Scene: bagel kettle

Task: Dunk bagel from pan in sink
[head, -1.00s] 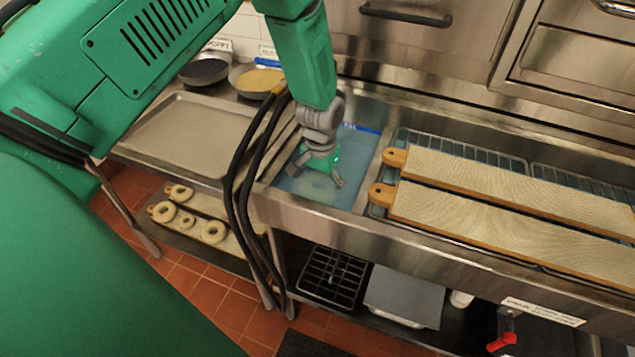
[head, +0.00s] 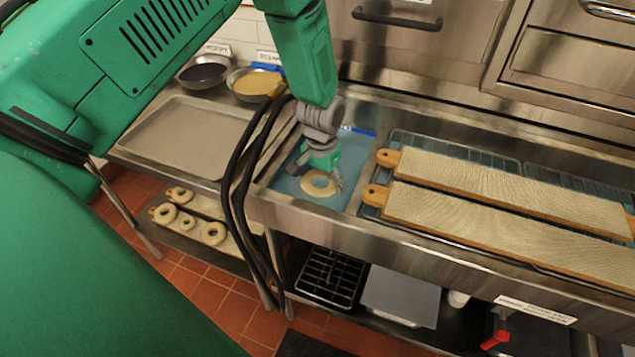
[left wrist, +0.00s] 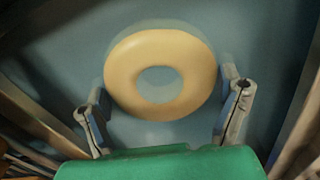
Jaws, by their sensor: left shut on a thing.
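A pale ring-shaped bagel (head: 320,185) is at the sink (head: 284,186), which holds bluish water. My left gripper (head: 324,178) is shut on the bagel, with its fingers pointing down. In the left wrist view the whole ring of the bagel (left wrist: 160,74) shows, with one finger of the left gripper (left wrist: 163,104) at each side of it. The bagel looks bright and clear at the water surface; I cannot tell whether its underside still touches the water. An empty metal pan (head: 185,135) lies left of the sink. My right gripper is not in view.
Two cloth-covered boards (head: 520,190) lie on wire racks right of the sink. A dark-filled bowl (head: 203,72) and a yellow-filled bowl (head: 258,84) stand at the back left. Several bagels (head: 213,233) lie on the lower shelf. Black hoses hang beside the sink's left side.

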